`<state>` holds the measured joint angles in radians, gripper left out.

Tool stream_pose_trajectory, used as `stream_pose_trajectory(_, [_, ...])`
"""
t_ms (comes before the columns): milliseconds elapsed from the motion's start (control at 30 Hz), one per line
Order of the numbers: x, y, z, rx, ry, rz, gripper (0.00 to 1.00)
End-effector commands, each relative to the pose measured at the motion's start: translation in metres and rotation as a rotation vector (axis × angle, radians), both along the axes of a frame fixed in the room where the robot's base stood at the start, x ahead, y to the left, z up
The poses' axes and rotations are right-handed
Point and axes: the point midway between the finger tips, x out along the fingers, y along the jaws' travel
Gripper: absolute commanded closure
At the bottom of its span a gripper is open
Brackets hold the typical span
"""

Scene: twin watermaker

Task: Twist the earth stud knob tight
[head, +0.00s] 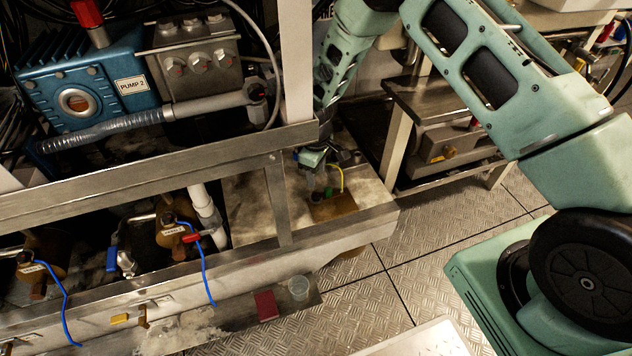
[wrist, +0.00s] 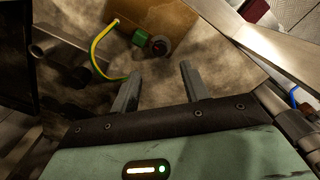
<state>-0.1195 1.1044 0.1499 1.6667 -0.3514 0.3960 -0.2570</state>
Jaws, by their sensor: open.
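A small green piece, which looks like the earth stud knob (wrist: 140,38), shows in the wrist view beyond my fingertips, slightly left of centre. A dark round piece (wrist: 160,46) sits right beside it; I cannot tell whether the two are joined. A yellow-green wire (wrist: 96,52) curves to the left of them. My gripper (wrist: 160,71) is open and empty, its two fingers apart and short of the knob. In the head view my gripper (head: 318,188) points down over the stained ledge, and the green knob (head: 328,192) shows small beside it, partly hidden.
A brown plate (wrist: 160,14) lies behind the knob. A metal rail (wrist: 245,42) crosses at upper right in the wrist view, and a grey pipe fitting (wrist: 60,45) stands at left. In the head view a frame post (head: 276,200) stands left of my gripper. Open floor (head: 430,250) lies right.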

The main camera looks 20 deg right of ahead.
Motion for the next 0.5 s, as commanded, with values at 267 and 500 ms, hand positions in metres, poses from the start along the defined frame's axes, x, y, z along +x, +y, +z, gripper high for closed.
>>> stream_pose_trajectory(267, [0.0,0.0,0.063,0.0,-0.001,-0.001,0.55])
stream_pose_trajectory(500, [0.0,0.0,0.086,0.001,-0.001,-0.001,0.55])
